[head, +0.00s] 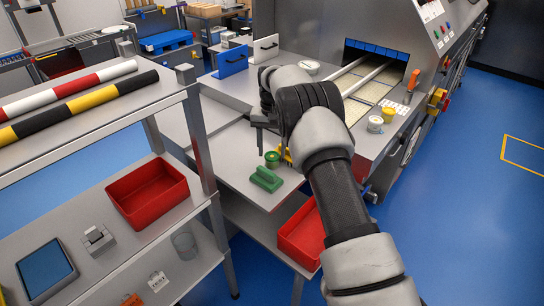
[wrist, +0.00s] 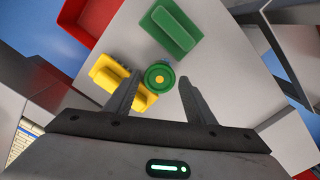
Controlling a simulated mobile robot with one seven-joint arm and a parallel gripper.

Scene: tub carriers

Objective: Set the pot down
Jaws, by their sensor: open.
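A small round green pot (head: 272,160) with a yellow centre stands on the grey table. In the wrist view the pot (wrist: 159,77) shows between and just beyond my fingertips. My gripper (head: 270,150) is open above the table; its fingers (wrist: 160,82) are apart, one on each side of the pot in that view. A visible gap lies between the pot and the right finger; I cannot tell whether the left finger touches it. A green block with a raised grip (head: 266,180) lies in front of the pot. A yellow block (wrist: 108,79) sits close beside it, partly behind my left finger.
A red bin (head: 302,238) is below the table's front edge; another red bin (head: 147,192) is on the left rack. A white pot (head: 375,124) and a yellow pot (head: 388,115) stand by the machine's opening. Bare table lies left of the pot.

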